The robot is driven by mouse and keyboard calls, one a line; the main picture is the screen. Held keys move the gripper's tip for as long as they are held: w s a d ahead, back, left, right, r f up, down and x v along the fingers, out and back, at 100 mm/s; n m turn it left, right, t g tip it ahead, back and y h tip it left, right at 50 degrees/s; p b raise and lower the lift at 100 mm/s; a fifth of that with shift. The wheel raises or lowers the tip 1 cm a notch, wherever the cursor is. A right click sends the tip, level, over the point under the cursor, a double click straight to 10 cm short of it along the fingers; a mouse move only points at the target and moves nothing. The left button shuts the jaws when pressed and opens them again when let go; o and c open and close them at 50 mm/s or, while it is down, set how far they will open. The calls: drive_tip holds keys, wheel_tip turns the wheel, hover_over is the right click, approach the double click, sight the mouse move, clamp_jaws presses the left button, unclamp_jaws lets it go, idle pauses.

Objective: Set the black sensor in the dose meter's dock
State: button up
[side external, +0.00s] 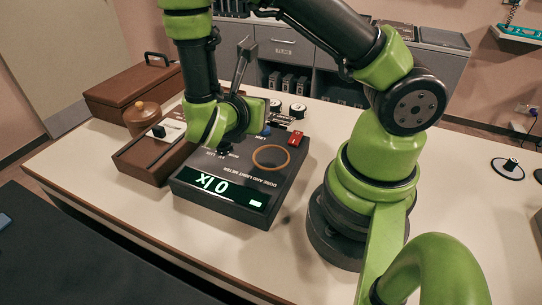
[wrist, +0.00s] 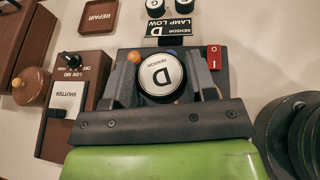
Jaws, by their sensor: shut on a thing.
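The dose meter (side external: 235,195) is a dark, flat box on the table, with a lit display reading "0 lx" and a tan ring (side external: 270,157) on its top face. My gripper (wrist: 162,80) is shut on a round black sensor (wrist: 160,74) with a white top marked "D SENSOR". In the side view my gripper (side external: 226,147) is low over the back left part of the meter; the held sensor is mostly hidden there. I cannot tell whether it touches the meter. The ring is hidden in the wrist view.
A red switch (side external: 295,138) sits on the meter's edge.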

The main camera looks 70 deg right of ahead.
wheel_tip(320, 180, up, 2)
hover_over(270, 160)
drive_tip(key=shift+n+t, duration=0.3)
drive_tip(key=shift+t, duration=0.1)
drive_tip(key=shift+f, duration=4.9)
drive_tip(key=shift+f, duration=0.15)
drive_tip(key=o, duration=1)
